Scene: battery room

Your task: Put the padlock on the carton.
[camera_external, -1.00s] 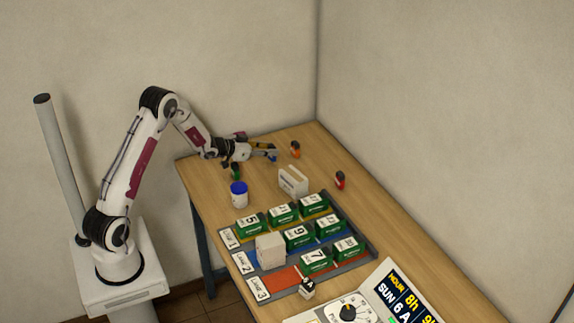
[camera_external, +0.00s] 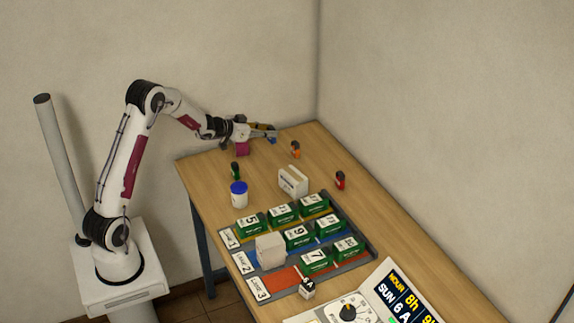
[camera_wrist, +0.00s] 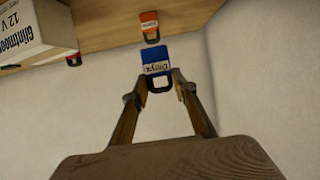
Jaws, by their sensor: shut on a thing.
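My gripper (camera_external: 268,134) is shut on a blue padlock (camera_wrist: 156,62), gripping it by its dark shackle, with the labelled blue body beyond the fingertips. In the external view the blue padlock (camera_external: 272,141) is a small patch at the fingertips, near the table's far end. A white box with printed sides (camera_external: 293,181) stands on the table nearer the camera; its "12 V" lettering shows in the wrist view (camera_wrist: 30,30). A plain pale box (camera_external: 270,250) stands on the lane tray. I cannot tell for sure which box is the carton.
Orange (camera_external: 295,150), red (camera_external: 340,180) and green (camera_external: 235,171) padlocks stand apart on the table. A blue-lidded white tub (camera_external: 239,194) is by the left edge. The lane tray (camera_external: 365,250) holds several green batteries. A white panel (camera_external: 380,300) with a dial lies in front.

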